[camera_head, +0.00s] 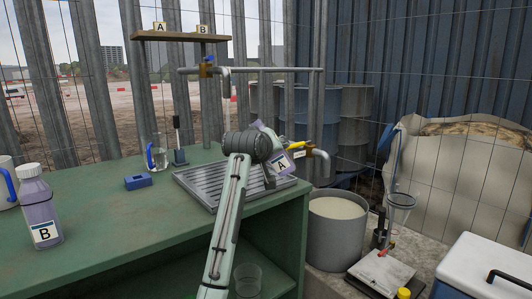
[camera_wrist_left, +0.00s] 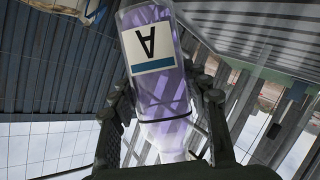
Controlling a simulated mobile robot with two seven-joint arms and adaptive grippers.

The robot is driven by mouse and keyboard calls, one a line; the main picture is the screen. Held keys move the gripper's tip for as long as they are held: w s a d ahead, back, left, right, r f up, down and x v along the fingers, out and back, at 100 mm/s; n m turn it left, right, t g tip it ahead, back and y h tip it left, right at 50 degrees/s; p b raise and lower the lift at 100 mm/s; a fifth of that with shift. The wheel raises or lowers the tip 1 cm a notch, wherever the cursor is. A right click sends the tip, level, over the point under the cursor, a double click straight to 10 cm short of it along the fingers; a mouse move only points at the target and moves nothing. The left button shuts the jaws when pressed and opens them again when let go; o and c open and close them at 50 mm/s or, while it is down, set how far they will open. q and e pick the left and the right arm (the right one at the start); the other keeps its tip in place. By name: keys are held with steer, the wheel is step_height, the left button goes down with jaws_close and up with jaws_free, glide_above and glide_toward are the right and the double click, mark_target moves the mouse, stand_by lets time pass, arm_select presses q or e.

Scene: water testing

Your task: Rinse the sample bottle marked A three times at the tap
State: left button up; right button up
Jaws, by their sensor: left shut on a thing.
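The sample bottle marked A (camera_head: 281,163) is purple-tinted with a white label. It is tilted over the right end of the slatted drain tray (camera_head: 192,186). My left gripper (camera_head: 267,176) is shut on it; the wrist view shows the fingers (camera_wrist_left: 163,95) on both sides of bottle A (camera_wrist_left: 152,62), label upside down there. Whether it is capped cannot be told. A tap with a yellow lever (camera_head: 297,145) is just right of the bottle. Another tap with a blue handle (camera_head: 208,66) is higher up on the pipe. My right gripper is not in view.
Bottle B (camera_head: 39,212) with a white cap stands at the bench's left. A shelf (camera_head: 180,37) bears tags A and B. A grey bucket (camera_head: 336,232) stands right of the bench.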

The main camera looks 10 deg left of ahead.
arm_select(q)
steer(key=shift+r, duration=0.15)
stand_by(0.8)
steer(key=shift+w+d+r+n+t+h, duration=0.1)
steer(key=shift+d+r+n+t+h, duration=0.2)
steer(key=shift+d+r+n+h, duration=0.35)
steer(key=shift+f, duration=0.25)
stand_by(0.3)
steer(key=shift+f, duration=0.8)
stand_by(0.5)
steer(key=shift+w+d+r+n+t+h, duration=0.15)
steer(key=shift+d+r+n+h, duration=0.1)
steer(key=shift+r+n, duration=0.25)
steer(key=shift+s+d+r+n+t+h, duration=0.15)
steer(key=shift+d+r+n, duration=0.1)
steer(key=shift+r+n, duration=0.15)
steer(key=shift+w+d, duration=0.1)
steer(key=shift+d+r+n+t+h, duration=0.25)
steer(key=shift+r+n+t, duration=0.15)
steer(key=shift+r+n, duration=0.5)
steer(key=shift+f, duration=0.1)
